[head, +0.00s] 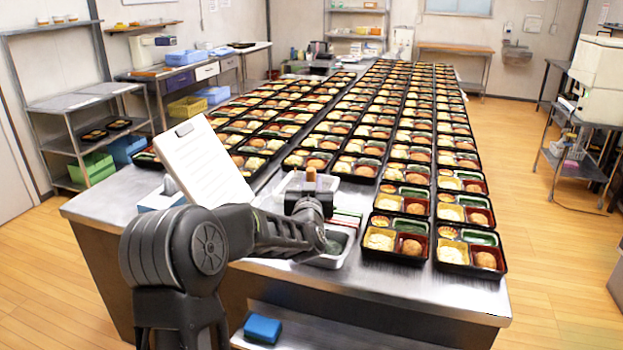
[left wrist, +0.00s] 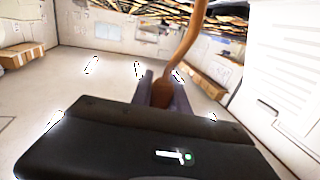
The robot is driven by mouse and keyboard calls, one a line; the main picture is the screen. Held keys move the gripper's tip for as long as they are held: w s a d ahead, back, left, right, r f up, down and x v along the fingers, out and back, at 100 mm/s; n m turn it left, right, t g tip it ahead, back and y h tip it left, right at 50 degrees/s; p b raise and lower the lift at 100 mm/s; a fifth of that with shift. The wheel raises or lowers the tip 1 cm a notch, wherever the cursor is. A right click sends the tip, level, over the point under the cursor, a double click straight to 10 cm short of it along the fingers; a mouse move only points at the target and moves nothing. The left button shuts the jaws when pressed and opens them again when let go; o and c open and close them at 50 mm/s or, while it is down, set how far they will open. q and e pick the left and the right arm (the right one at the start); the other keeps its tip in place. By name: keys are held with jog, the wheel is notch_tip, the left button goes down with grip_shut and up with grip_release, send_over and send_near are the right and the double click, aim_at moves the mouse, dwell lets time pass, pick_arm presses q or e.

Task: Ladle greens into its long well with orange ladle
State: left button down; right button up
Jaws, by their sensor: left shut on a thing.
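My left gripper (head: 310,200) is over the near part of the steel table. It is shut on the brown-orange handle of the ladle (head: 311,178). In the left wrist view the handle (left wrist: 190,45) rises from between the fingers (left wrist: 165,90); the ladle's bowl cannot be made out. My right gripper is not in view.
Long rows of filled bento trays cover the table behind. A white clipboard-like sheet (head: 205,165) stands at the left. The steel table's front right edge (head: 470,300) is clear.

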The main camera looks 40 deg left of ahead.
pick_arm(q)
notch_tip(320, 180, down, 7)
jog(key=b, duration=0.6)
jog(key=shift+f, duration=0.2)
jog(key=shift+r, duration=0.15)
dwell(0.8)
jog(key=shift+r+p, duration=2.6)
jog(key=shift+r, duration=1.85)
jog(key=shift+f, duration=0.15)
